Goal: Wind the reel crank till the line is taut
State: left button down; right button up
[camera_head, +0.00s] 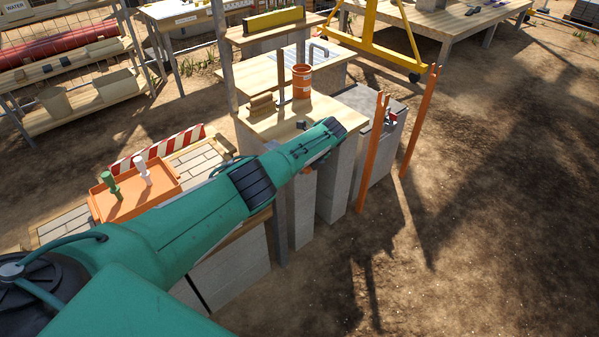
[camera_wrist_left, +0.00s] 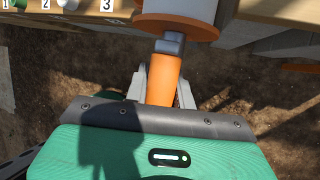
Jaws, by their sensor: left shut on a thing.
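In the left wrist view my left gripper (camera_wrist_left: 163,92) is shut around the orange crank handle (camera_wrist_left: 164,76), one grey finger on each side. A grey metal crank piece (camera_wrist_left: 170,44) joins the handle to the reel. The reel's orange flange (camera_wrist_left: 152,23) and white drum (camera_wrist_left: 184,8) show at the top edge, partly cut off. In the head view my green left arm reaches in from the lower left to the wooden bench and hides the reel and crank. I cannot make out the line or its tension. My right gripper is in neither view.
An orange tray (camera_head: 130,205) with a green and a white peg-like item lies left of my arm. An orange cup (camera_head: 302,82) stands on the bench. Two orange stakes (camera_head: 372,155) (camera_head: 419,122) stand at the right. Bare dirt on the right is open.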

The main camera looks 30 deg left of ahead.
pick_arm(q)
jog(key=shift+f, duration=0.1)
jog(key=c, duration=1.2)
grip_release()
jog(key=shift+o, duration=0.2)
jog(key=b+v, duration=0.1)
jog(key=v, duration=1.2)
jog(key=shift+d+r, duration=0.25)
jog(key=shift+r, duration=0.05)
jog(key=shift+w+f, duration=0.1)
